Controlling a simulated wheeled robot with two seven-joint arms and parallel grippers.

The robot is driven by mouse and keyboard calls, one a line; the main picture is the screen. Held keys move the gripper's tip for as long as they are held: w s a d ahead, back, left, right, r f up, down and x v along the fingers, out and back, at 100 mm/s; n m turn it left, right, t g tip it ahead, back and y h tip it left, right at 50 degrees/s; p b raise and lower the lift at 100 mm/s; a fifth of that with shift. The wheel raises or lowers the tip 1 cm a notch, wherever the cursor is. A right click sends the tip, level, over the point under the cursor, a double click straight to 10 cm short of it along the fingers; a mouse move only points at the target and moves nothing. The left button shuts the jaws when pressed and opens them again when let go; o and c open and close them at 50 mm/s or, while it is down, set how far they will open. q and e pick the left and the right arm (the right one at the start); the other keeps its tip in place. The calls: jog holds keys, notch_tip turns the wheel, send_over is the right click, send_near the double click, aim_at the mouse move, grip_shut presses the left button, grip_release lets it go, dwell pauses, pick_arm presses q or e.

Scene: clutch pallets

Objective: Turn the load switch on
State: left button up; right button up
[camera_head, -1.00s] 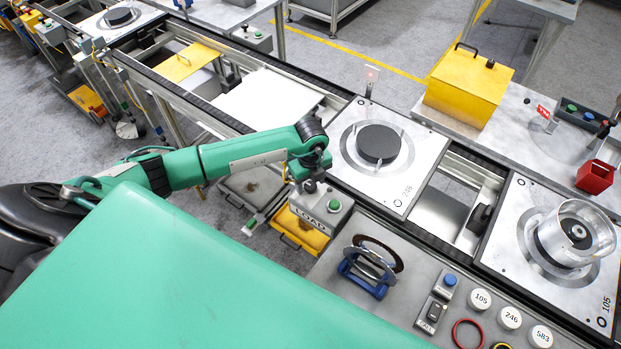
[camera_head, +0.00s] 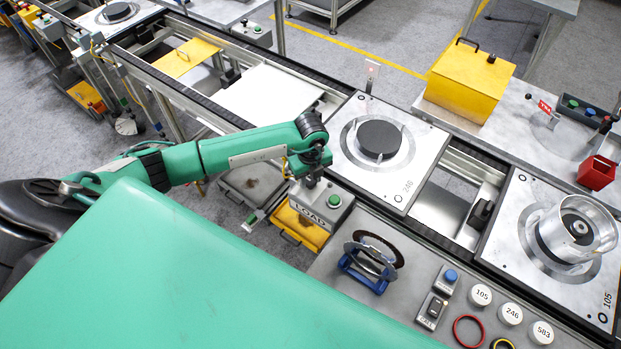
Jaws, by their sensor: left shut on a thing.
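The load switch box (camera_head: 328,205) is a grey box with a "LOAD" label on its front and a green button (camera_head: 334,201) on its top. It stands at the near edge of the conveyor, above a yellow tray. My left gripper (camera_head: 312,180) reaches down onto the left part of the box top, left of the green button. It is shut on the switch's knob, which is mostly hidden under the gripper. My right gripper is not in view.
A pallet marked 246 (camera_head: 410,186) with a dark disc lies just behind the switch box. A blue stand with rings (camera_head: 366,279) is at its right front. A pallet marked 105 (camera_head: 505,262) carries a metal drum. A yellow box (camera_head: 468,85) stands behind.

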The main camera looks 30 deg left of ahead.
pick_arm(q)
jog(key=m+b, duration=0.2)
jog(key=b, duration=0.1)
jog(key=m+b, duration=0.6)
jog(key=shift+f+b, duration=0.25)
jog(key=shift+b, duration=0.15)
jog(key=m+b, duration=0.2)
jog(key=shift+r+m, duration=0.15)
jog(key=shift+m, duration=0.15)
jog(key=shift+r+m+b, duration=0.1)
jog(key=shift+m+b, duration=0.3)
jog(key=shift+b, duration=0.2)
jog(key=o, duration=1)
jog(key=shift+r, duration=0.15)
